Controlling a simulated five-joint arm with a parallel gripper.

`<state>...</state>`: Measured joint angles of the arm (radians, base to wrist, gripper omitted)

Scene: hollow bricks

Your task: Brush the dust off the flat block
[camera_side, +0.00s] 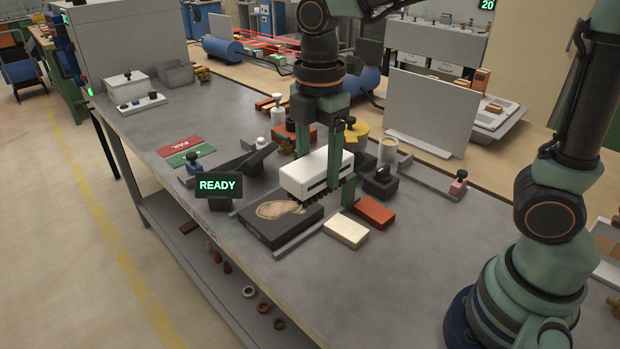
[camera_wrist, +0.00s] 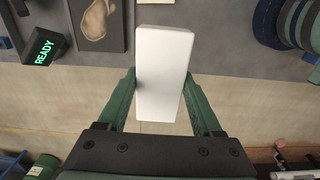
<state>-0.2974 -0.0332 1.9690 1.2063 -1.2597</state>
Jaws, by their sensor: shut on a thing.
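My gripper (camera_side: 321,150) is shut on a white brush (camera_side: 312,175) with dark bristles along its underside. The wrist view shows the white back of the brush (camera_wrist: 163,75) between the two green fingers (camera_wrist: 158,95). The flat block (camera_side: 262,234) is dark grey and lies on the bench, just left of and nearer than the brush in the side view. A tan patch of dust (camera_side: 280,210) covers part of its top. The block also shows at the top left of the wrist view (camera_wrist: 84,38). The brush appears to be held above the bench, to the right of the dust patch.
A READY sign (camera_side: 217,186) stands left of the block. A cream brick (camera_side: 346,231) and a red-brown brick (camera_side: 375,211) lie to the right. Red and green FAIL/PASS cards (camera_side: 180,145) lie at the left. A cup (camera_side: 388,150) and other fixtures stand behind.

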